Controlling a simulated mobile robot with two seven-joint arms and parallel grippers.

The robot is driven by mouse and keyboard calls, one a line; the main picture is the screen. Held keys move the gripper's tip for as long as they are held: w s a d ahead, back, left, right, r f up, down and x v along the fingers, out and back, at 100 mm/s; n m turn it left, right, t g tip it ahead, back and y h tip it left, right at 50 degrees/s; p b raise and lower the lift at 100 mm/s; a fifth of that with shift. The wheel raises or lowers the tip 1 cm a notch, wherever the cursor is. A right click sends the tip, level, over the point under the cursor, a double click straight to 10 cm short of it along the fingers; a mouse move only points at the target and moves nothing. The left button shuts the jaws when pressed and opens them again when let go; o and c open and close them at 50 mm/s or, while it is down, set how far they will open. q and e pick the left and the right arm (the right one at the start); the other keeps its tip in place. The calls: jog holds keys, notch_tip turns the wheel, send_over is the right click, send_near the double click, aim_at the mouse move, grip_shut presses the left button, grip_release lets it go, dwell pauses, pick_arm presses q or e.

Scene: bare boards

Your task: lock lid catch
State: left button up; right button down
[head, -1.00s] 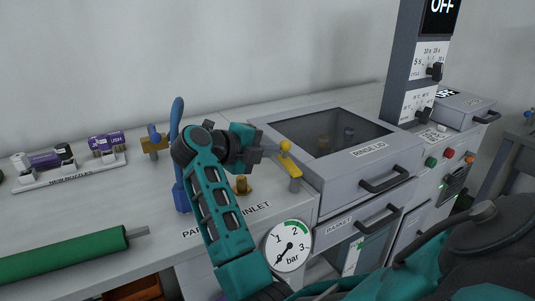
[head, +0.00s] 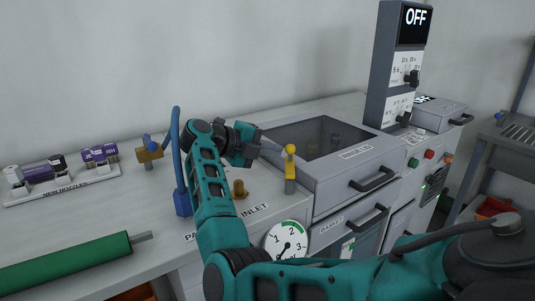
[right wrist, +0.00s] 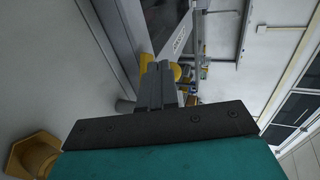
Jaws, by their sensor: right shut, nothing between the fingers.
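The yellow lid catch (head: 290,161) stands on a grey post at the front left corner of the rinse lid (head: 352,154). Its handle is upright in the head view. The lid is down, with a dark window. My right gripper (head: 268,148) is shut and empty, just left of the catch, its tips close to the handle. In the right wrist view the shut fingers (right wrist: 158,84) point at the yellow catch (right wrist: 176,72), partly covering it; I cannot tell whether they touch. My left gripper is not in view.
A brass fitting (head: 239,188) and a blue hose (head: 181,175) are left of the lid, beside my arm. A pressure gauge (head: 287,244) is on the front. Drawer handles (head: 372,180) stick out right.

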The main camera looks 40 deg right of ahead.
aim_at(289, 146)
jog(key=shift+d+m+g+y, duration=0.4)
jog(key=shift+d+m+g, duration=0.2)
jog(key=shift+m+g, duration=0.1)
jog(key=shift+s+d, duration=0.1)
jog(key=shift+d, duration=0.1)
jog(key=shift+s+d+g+b, duration=0.15)
jog(key=shift+s+d, duration=0.15)
jog(key=shift+d, duration=0.25)
jog(key=shift+s+d+g+b, duration=0.15)
jog(key=shift+s+d, duration=0.15)
jog(key=shift+d, duration=0.25)
jog(key=shift+s+d+m+g+y, duration=0.15)
jog(key=shift+m+g, duration=0.2)
jog(key=shift+m, duration=0.1)
jog(key=shift+s+d+m+g+y, duration=0.1)
jog(key=shift+d+m+g+y, duration=0.05)
jog(key=shift+m+g, duration=0.25)
jog(key=shift+s+d, duration=0.4)
jog(key=shift+s, duration=0.2)
jog(key=shift+s+d, duration=0.1)
